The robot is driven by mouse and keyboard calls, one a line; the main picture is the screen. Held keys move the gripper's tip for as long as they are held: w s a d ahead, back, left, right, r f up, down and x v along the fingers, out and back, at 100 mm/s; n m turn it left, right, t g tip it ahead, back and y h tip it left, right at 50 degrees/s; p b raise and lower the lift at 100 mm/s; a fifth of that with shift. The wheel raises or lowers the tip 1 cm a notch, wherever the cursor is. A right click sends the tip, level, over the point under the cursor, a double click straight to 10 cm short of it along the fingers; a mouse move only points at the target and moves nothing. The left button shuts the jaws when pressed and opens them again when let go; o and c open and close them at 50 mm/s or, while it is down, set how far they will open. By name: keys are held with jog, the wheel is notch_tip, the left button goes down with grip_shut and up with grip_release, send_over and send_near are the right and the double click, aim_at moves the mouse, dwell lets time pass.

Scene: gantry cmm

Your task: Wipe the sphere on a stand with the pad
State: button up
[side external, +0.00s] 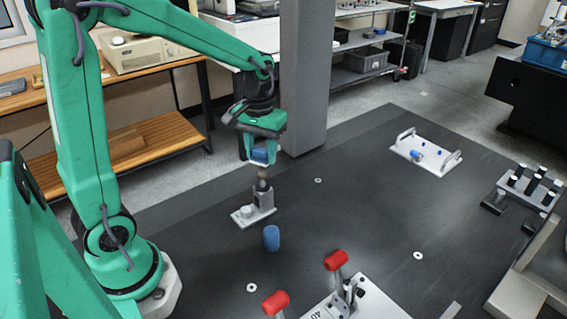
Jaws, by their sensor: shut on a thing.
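The sphere (262,172) sits on top of a short post on a stand (253,213) with a light grey base plate, near the middle of the dark table. My gripper (262,157) points down right above it. It is shut on a blue pad (260,155), which is partly hidden between the fingers. The pad is directly over the sphere, very close to its top; I cannot tell whether they touch.
A blue cylinder (271,238) stands just in front of the stand. Red-handled clamps (336,260) are at the front. A white tray with handles (425,155) lies at the back right, and a rack of black pegs (530,185) at the right. A grey column (304,80) rises behind my gripper.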

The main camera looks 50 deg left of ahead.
jog(key=shift+f, duration=0.95)
jog(key=shift+f, duration=0.4)
dwell(1.2)
jog(key=shift+w+d, duration=0.2)
jog(key=shift+d, duration=0.3)
dwell(0.4)
jog(key=shift+s+a, duration=0.3)
jog(key=shift+a, duration=0.2)
jog(key=shift+s+a, duration=0.25)
jog(key=shift+a, duration=0.25)
dwell(0.7)
jog(key=shift+w+d, duration=0.3)
jog(key=shift+d, duration=0.2)
jog(key=shift+w+d, duration=0.25)
jog(key=shift+d, duration=0.25)
dwell(0.4)
jog(key=shift+s+a, duration=0.25)
jog(key=shift+a, duration=0.25)
jog(key=shift+s+a, duration=0.25)
jog(key=shift+a, duration=0.25)
dwell(0.5)
